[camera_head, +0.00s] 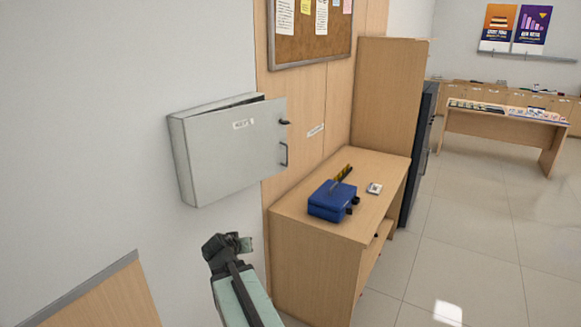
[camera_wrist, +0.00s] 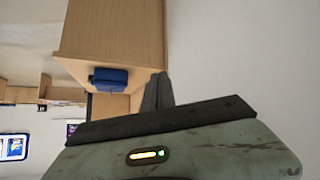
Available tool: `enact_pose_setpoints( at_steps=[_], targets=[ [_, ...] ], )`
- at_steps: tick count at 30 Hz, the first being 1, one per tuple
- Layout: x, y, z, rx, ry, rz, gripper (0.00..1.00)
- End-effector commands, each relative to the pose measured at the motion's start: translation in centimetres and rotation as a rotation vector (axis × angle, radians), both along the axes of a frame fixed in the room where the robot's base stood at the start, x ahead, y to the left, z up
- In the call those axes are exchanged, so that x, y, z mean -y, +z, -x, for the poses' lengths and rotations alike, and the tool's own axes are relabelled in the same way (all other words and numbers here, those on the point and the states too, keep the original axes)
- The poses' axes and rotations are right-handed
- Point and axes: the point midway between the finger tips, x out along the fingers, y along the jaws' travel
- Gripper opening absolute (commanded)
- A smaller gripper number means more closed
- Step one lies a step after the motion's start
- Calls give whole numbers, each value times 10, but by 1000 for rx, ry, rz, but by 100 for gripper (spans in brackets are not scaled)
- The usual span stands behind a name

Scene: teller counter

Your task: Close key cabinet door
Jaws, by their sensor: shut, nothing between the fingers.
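The grey key cabinet (camera_head: 182,165) hangs on the white wall left of centre in the head view. Its labelled door (camera_head: 232,160) stands slightly ajar, with a dark gap along the top edge. The door has a handle (camera_head: 284,155) and a small dark lock or key (camera_head: 285,123) at its right side. My gripper (camera_head: 245,243) is below the cabinet, apart from the door, shut and empty. The wrist view shows its dark fingers (camera_wrist: 158,92) pointing at the wall and wooden furniture. The cabinet does not show in the wrist view.
A wooden counter (camera_head: 290,255) stands right of my gripper, with a blue cash box (camera_head: 328,205) on it; the box (camera_wrist: 108,79) also shows in the wrist view. A cork board (camera_head: 308,38) hangs above. A wooden panel (camera_head: 100,300) is at lower left. The tiled floor at right is open.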

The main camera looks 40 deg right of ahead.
Motion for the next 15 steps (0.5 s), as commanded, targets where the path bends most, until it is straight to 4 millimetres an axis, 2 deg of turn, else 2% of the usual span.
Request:
enact_pose_setpoints(
  at_steps=[1, 3, 6, 9, 15],
  targets=[
    [66, 42, 4, 155, -62, 103, 0],
    [133, 99, 10, 365, -65, 235, 0],
    [185, 151, 24, 546, 29, 334, 0],
    [206, 169, 37, 615, 140, 343, 0],
    [216, 169, 50, 631, 243, 302, 0]
  ],
)
